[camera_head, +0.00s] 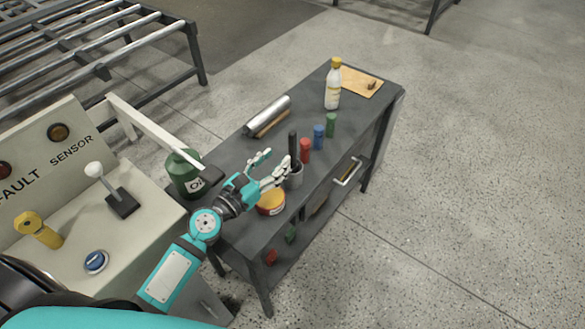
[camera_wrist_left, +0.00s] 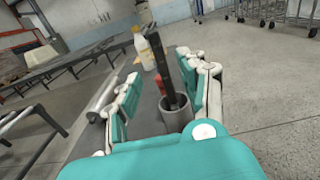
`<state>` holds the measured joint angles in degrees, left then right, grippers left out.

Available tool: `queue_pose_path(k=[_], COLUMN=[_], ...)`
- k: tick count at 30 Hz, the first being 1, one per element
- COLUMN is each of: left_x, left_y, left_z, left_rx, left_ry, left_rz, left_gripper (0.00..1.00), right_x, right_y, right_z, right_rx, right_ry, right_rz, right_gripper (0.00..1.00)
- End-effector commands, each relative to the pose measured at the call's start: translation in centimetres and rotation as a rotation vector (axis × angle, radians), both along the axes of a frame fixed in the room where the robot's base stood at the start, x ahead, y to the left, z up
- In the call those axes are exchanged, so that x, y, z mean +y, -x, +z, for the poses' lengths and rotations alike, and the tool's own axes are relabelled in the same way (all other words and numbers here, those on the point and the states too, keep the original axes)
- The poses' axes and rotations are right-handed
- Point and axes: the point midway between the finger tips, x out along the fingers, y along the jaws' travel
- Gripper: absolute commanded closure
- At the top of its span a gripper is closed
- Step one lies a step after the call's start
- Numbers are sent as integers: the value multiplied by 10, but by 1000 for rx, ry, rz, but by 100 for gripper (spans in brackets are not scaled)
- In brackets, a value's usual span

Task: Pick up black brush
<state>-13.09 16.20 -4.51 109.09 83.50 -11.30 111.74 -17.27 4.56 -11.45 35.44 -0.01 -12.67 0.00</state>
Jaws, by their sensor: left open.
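The black brush (camera_head: 292,146) stands upright in a grey cup (camera_head: 295,178) on the dark table (camera_head: 228,226). My left gripper (camera_head: 273,163) is open just beside the brush and cup. In the left wrist view the black brush (camera_wrist_left: 163,66) rises from the grey cup (camera_wrist_left: 175,112), between the two open fingers (camera_wrist_left: 163,92) and closer to the right one. The brush's lower end is hidden inside the cup. I cannot tell whether a finger touches it. My right gripper is not in view.
Red (camera_head: 305,150), blue (camera_head: 319,136) and green (camera_head: 331,124) small bottles stand behind the cup. A yellow-red tin (camera_head: 271,202) and green oil can (camera_head: 184,174) are nearby. A control panel (camera_head: 70,200) stands at left.

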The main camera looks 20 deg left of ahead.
Motion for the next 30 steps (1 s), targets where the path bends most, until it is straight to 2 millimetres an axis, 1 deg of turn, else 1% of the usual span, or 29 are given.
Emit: queue_pose_path(k=[1,2,3,10,15,19,23,28,29,30], left_x=[0,0,-3,-9,-18,-24,-26,-26,-26,-26], left_y=[0,-2,-8,-23,-50,-65,-71,-71,-71,-71], left_z=[-13,-13,-4,-5,-4,-6,-6,-7,-7,-7], left_rx=[0,-1,-3,-2,-4,-2,-1,0,-1,-1], left_ry=[-1,-1,0,-2,-1,-2,-3,-3,-3,-3], left_rz=[-1,-1,0,-1,-1,0,0,0,0,-1], left_gripper=[58,58,58,58,58,58,58,58,59,64], right_x=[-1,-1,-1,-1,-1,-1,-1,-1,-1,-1], right_y=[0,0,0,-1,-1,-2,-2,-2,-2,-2], right_z=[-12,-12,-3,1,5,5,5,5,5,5], right_rx=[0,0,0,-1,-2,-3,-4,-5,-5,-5], right_ry=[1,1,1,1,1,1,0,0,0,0], right_rz=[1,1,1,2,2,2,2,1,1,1], right_gripper=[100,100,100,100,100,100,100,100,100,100])
